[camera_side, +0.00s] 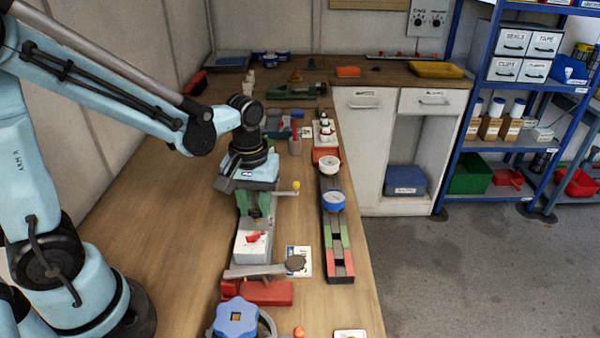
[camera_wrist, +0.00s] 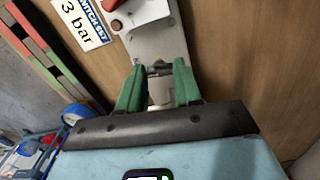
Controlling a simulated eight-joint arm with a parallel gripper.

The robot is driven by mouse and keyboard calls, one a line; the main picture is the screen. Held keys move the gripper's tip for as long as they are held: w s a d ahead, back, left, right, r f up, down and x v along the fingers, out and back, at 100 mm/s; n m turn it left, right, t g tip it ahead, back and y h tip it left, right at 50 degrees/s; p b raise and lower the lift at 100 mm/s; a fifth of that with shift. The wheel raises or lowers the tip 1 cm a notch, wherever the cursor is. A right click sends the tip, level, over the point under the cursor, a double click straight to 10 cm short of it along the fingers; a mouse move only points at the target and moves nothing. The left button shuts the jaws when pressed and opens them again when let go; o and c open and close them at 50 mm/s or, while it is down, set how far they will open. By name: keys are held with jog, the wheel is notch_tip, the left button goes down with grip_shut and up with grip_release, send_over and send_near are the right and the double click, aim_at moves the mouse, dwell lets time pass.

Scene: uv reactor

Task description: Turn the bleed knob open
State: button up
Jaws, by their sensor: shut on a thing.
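My gripper (camera_wrist: 158,70) has two green fingers. In the wrist view they are shut on a small grey metal part (camera_wrist: 160,90), which I take to be the bleed knob. The fingers hide much of it, so its turn angle cannot be told. It sits at the near end of a pale grey housing (camera_wrist: 154,40) that bears a red part (camera_wrist: 113,4) and a dark red button (camera_wrist: 117,25). In the side view my gripper (camera_side: 256,214) points down behind this housing (camera_side: 250,246), and the knob is hidden there.
A card reading "3 bar" (camera_wrist: 82,22) lies beside the housing. A blue-rimmed gauge (camera_side: 334,200) stands on a dark rail at right. A blue star-shaped handwheel (camera_side: 236,317) is nearest the camera. Bench at left is clear.

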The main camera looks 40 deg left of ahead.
aim_at(255, 210)
jog(key=shift+n, duration=0.7)
jog(key=o, duration=1)
jog(key=shift+o, duration=0.2)
jog(key=shift+r, duration=0.15)
notch_tip(255, 210, up, 12)
